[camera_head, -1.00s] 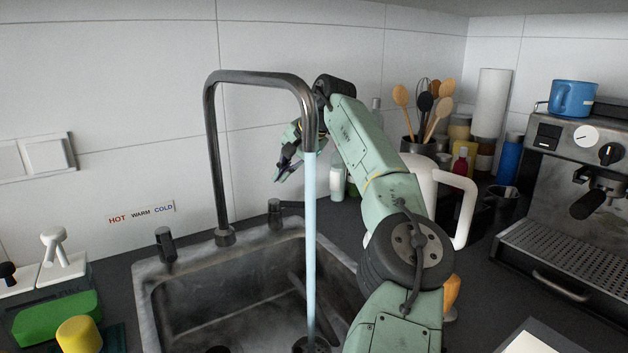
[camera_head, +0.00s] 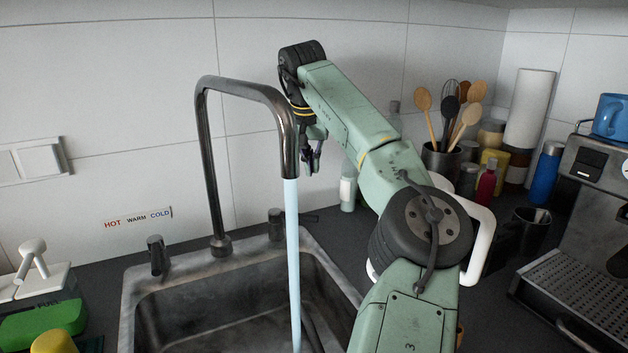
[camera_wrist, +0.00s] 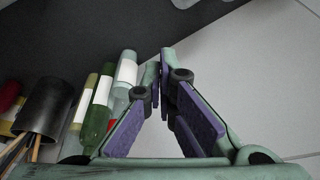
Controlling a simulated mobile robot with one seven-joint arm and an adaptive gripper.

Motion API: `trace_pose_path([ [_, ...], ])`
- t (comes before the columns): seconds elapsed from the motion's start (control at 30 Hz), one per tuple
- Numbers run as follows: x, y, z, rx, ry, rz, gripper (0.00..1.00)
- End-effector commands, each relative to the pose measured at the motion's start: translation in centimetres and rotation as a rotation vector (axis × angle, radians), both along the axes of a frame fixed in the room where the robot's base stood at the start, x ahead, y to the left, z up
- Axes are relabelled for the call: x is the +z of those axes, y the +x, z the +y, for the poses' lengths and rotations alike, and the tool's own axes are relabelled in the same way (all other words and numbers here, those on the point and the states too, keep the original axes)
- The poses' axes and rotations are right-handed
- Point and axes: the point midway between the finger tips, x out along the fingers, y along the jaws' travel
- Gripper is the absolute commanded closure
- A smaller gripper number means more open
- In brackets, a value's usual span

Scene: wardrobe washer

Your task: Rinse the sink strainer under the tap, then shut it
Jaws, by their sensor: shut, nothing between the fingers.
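The tap (camera_head: 207,150) is a tall dark metal spout arching over the sink (camera_head: 180,305). A pale blue stream of water (camera_head: 292,250) runs from it into the basin. Two dark handles stand behind the sink, a left one (camera_head: 157,256) and a right one (camera_head: 276,224). The sink strainer is not in view; the basin's bottom is cut off and partly hidden by my arm. My gripper (camera_head: 313,160) points down beside and behind the spout's end, above the counter behind the sink. It is shut and empty; its fingertips (camera_wrist: 160,76) meet in the wrist view.
A pale bottle (camera_head: 347,193) stands behind my arm; bottles (camera_wrist: 100,105) also show in the wrist view. A utensil pot (camera_head: 440,160), paper roll (camera_head: 530,108), white handled jug (camera_head: 482,240) and coffee machine (camera_head: 585,245) are to the right.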

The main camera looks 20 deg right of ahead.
Motion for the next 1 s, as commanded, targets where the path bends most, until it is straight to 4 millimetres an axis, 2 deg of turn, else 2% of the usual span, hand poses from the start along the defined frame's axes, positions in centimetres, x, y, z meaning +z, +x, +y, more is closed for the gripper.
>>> trace_pose_path([
  [0.43,-8.5,2.8,-1.4,-0.001,0.007,0.003,1.0],
  [0.7,-9.2,0.3,-0.2,0.001,0.003,0.001,1.0],
  [1.0,-9.4,-0.7,0.3,-0.001,0.003,0.0,1.0],
])
